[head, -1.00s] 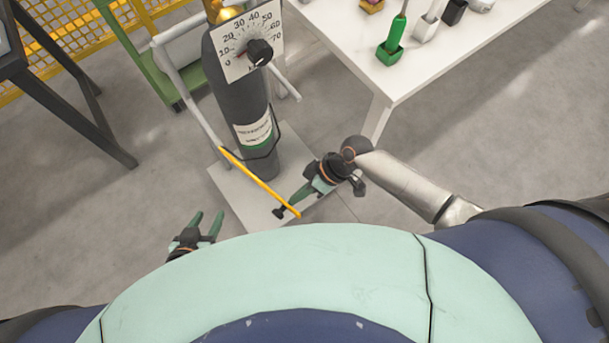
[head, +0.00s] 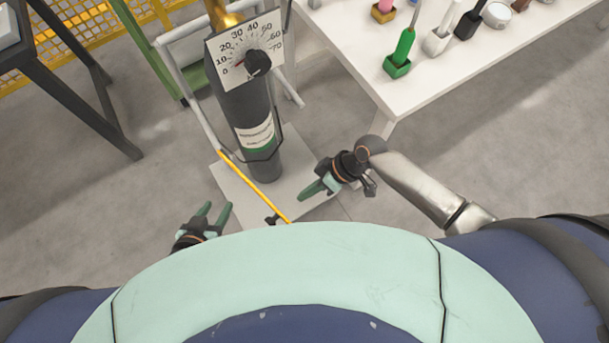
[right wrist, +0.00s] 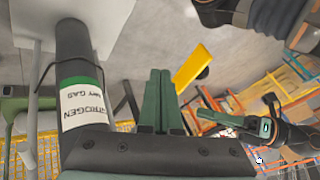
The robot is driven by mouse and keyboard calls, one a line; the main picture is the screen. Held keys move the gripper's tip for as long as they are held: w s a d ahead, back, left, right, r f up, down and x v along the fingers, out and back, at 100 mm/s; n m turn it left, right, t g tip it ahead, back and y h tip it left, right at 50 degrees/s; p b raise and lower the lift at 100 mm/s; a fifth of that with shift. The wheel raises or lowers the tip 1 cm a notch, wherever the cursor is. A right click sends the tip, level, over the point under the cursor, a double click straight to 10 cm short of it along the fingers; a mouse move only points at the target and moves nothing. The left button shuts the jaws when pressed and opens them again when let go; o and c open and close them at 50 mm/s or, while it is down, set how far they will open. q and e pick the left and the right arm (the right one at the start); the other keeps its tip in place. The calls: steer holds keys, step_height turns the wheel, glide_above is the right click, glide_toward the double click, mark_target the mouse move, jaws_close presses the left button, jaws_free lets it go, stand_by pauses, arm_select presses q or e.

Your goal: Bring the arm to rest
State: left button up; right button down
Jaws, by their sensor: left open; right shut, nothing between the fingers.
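My right gripper (head: 309,193) is shut and empty in the head view, held in front of the gas cylinder and apart from it. Its closed green fingers also show in the right wrist view (right wrist: 158,85). My left gripper (head: 219,209) is open and empty at the lower left of the head view; it also shows at the right of the right wrist view (right wrist: 236,113). The dark nitrogen cylinder (head: 245,105) stands upright on a pale base plate, with a dial plate (head: 245,48) near its top. Its label (right wrist: 82,105) shows in the right wrist view.
A yellow bar (head: 253,187) slants low in front of the cylinder, near my right gripper. A white table (head: 365,62) with a green tool in a holder (head: 401,55) and other items stands at the upper right. A dark table frame (head: 90,105) stands at the left.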

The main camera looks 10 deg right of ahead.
arm_select(q)
steer(key=shift+s+a+r+p, duration=0.1)
steer(key=shift+a+r+p, duration=0.1)
steer(key=shift+r+p, duration=0.3)
arm_select(e)
steer(key=v, duration=0.8)
steer(key=shift+s+r, duration=0.3)
steer(key=shift+s, duration=0.15)
arm_select(q)
steer(key=shift+r, duration=0.1)
arm_select(e)
steer(key=shift+d, duration=0.15)
